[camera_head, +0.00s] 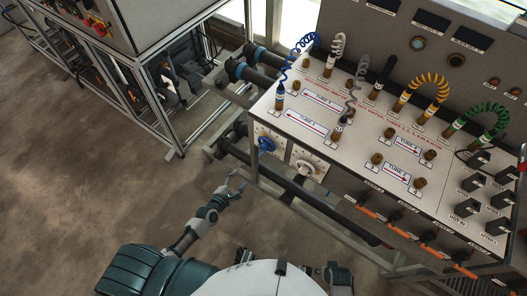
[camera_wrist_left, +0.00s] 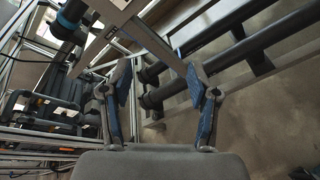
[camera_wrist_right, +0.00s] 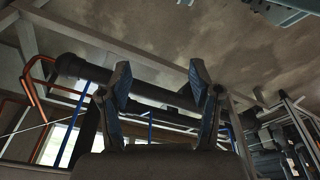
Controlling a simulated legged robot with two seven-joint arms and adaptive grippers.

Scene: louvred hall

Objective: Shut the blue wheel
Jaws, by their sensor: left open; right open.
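The blue wheel (camera_head: 266,144) is a small handwheel on the left end of the panel's front face. My left gripper (camera_head: 236,181) is below and left of it in the head view, apart from it. The left wrist view shows the left gripper's two fingers (camera_wrist_left: 158,88) spread, with nothing between them. I cannot make out the blue wheel for sure in either wrist view. My right gripper (camera_wrist_right: 161,82) is open and empty in the right wrist view. In the head view only a part of the right arm shows at the bottom.
A white wheel (camera_head: 305,167) sits right of the blue one. The sloping panel (camera_head: 345,165) carries coiled hoses and brown fittings. Dark pipes (camera_head: 300,190) run below the wheels. A framed cabinet (camera_head: 165,75) stands at the upper left. The floor (camera_head: 95,185) at left is clear.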

